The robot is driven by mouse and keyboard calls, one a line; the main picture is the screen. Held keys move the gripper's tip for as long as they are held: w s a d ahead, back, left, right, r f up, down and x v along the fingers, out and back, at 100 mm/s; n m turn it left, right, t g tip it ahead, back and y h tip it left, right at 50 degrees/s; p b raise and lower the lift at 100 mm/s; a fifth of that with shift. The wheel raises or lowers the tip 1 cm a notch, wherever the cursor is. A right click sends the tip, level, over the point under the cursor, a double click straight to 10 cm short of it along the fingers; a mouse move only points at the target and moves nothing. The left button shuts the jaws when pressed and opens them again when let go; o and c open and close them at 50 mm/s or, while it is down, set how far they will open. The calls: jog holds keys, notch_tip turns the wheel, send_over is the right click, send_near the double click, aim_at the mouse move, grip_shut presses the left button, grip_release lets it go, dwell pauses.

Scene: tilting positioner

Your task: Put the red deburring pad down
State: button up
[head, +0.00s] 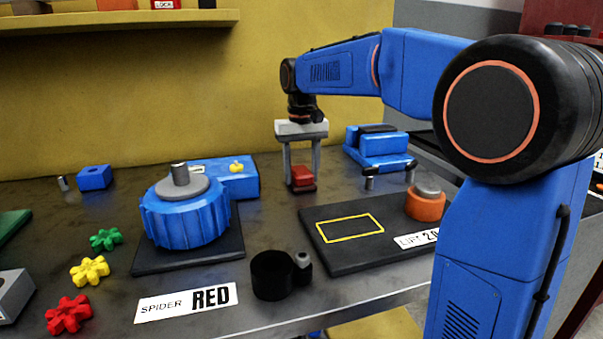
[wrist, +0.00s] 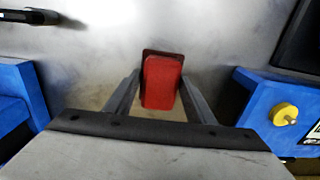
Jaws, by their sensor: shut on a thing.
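The red deburring pad (head: 302,174) is a small red block with a dark base, between the fingers of my gripper (head: 302,181). My gripper is shut on it, over the back part of the bench between the blue positioner and the blue vise. In the wrist view the red pad (wrist: 162,82) sits upright between the two grey fingertips of my gripper (wrist: 160,92). The dark base shows at its far edge. I cannot tell whether the base touches the bench top or hangs just above it.
The blue positioner (head: 184,218) stands left on a dark plate. The blue vise (head: 381,147) is behind right. A dark mat (head: 350,258) with a yellow rectangle and an orange-based part (head: 425,203) lies front right. A black cup (head: 271,276) and several coloured spiders are in front.

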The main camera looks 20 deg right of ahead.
aim_at(302, 171)
jog(key=shift+f, duration=0.1)
jog(key=o, duration=1.2)
notch_tip(302, 171, up, 12)
jog(key=shift+r, duration=0.15)
